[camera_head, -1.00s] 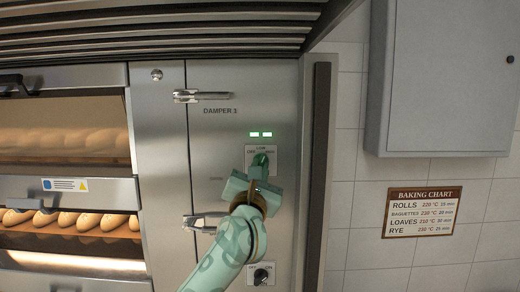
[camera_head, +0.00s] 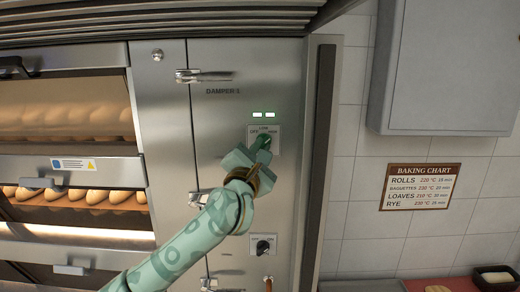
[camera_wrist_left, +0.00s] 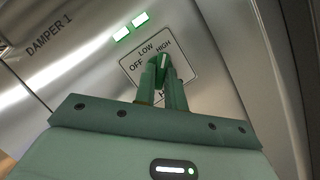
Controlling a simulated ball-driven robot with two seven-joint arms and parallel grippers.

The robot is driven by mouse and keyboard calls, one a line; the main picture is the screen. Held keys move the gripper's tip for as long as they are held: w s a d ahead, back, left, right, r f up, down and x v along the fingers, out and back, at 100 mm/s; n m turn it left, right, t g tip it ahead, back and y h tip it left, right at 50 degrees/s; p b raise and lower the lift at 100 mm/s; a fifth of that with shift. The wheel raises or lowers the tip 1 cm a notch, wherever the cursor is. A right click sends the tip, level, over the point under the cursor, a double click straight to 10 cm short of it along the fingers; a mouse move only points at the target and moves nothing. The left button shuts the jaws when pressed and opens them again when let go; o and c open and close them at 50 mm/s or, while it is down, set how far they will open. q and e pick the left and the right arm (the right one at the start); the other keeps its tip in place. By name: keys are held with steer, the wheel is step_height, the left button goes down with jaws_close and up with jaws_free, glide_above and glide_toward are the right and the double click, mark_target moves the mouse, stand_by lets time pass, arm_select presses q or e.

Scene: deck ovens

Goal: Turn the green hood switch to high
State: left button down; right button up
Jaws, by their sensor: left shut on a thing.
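The green hood switch (camera_head: 264,142) sits on a small plate on the steel oven front, below two lit green lamps. My left gripper (camera_head: 257,152) is shut on its knob, and the arm comes up from below. In the left wrist view the knob (camera_wrist_left: 162,61) stands between the two green fingers. Its white pointer line points up at the word HIGH, right of LOW and OFF. The fingers hide the lower part of the plate. My right gripper is not in view.
A second, black switch (camera_head: 263,245) is lower on the same panel. Metal latches (camera_head: 204,76) stick out from the panel's left side. Oven decks with bread (camera_head: 75,195) are at the left. A grey wall cabinet (camera_head: 445,65) hangs at the right.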

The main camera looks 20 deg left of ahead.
arm_select(q)
steer(key=c, duration=1.5)
jaws_free()
steer(key=shift+o, duration=0.2)
steer(key=b+v, duration=0.4)
steer(key=v, duration=1.2)
steer(key=shift+s+b, duration=0.15)
steer(key=shift+b, duration=0.15)
steer(key=shift+f, duration=0.15)
